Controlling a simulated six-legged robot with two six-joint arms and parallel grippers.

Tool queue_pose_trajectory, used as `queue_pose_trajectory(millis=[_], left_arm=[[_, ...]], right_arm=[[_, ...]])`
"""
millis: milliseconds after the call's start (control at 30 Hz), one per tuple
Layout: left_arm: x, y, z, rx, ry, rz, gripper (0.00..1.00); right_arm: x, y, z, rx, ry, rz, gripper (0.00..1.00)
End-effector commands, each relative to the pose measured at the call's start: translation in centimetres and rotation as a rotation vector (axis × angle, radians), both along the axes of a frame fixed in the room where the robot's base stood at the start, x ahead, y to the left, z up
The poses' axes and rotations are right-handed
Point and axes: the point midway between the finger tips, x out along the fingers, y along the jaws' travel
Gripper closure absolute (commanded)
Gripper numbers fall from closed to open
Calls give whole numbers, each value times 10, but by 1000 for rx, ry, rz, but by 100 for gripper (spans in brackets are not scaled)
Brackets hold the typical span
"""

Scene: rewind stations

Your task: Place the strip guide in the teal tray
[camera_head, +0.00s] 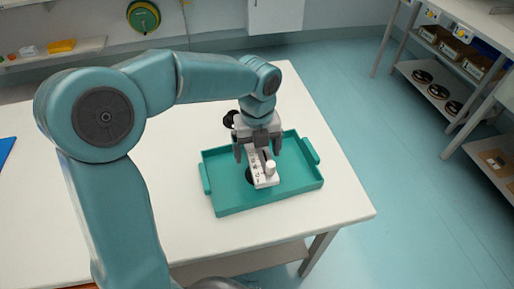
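The teal tray (292,187) sits on the white table, toward its right end. A small white piece with a round white knob and dark marks, which looks like the strip guide (261,178), is inside the tray's outline. A dark round part shows beside it. My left gripper (259,155) points down over the tray from the far side. Whether the piece rests fully on the tray floor is hard to tell. My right gripper is not in view.
The white table (335,205) has bare room around the tray. A blue flat item (6,150) lies at the left edge. A back shelf holds a yellow item (61,46). A shelf rack (440,92) with dark reels stands at the right, across open floor.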

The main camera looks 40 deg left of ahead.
Motion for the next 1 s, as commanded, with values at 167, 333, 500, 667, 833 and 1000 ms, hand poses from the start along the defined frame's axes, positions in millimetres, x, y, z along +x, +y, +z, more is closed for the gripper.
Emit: queue_pose_trajectory(millis=[167,333,500,667,833,1000], left_arm=[[0,0,0,0,0,0,10],[1,0,16,0,-5,0,10],[1,0,55,1,-6,-1,10],[1,0,91,0,-4,0,10],[1,0,116,0,-1,0,10],[0,0,124,0,0,0,10]], right_arm=[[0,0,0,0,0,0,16],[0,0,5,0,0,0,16],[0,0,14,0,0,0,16],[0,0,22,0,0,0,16],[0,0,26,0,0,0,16],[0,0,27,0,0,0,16]])
